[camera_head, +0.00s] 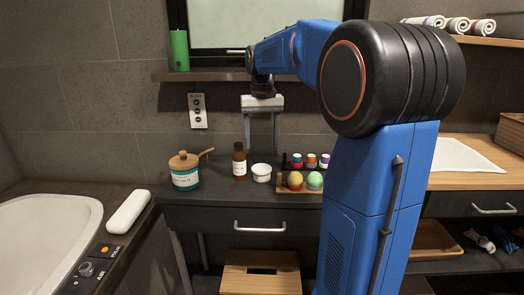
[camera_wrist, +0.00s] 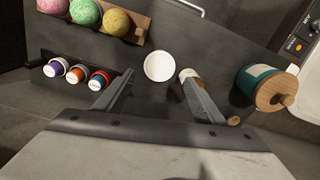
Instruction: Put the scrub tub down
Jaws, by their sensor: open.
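A small round white tub (camera_head: 261,173), which I take for the scrub tub, stands upright on the dark counter (camera_head: 222,192). It also shows from above in the wrist view as a plain white disc (camera_wrist: 159,67). My gripper (camera_head: 262,149) is open and empty, pointing down above the white tub with a visible gap. In the wrist view my fingertips (camera_wrist: 157,80) are spread on both sides just below the tub. A larger teal-and-white jar with a wooden lid (camera_head: 184,172) stands to the left; its label is too small to read.
A brown bottle (camera_head: 239,161) stands close left of the tub. To the right are a wooden tray (camera_head: 285,187) with coloured balls and a dark rack with small capped bottles (camera_head: 311,161). A shelf (camera_head: 220,76) with a green candle (camera_head: 179,50) is above.

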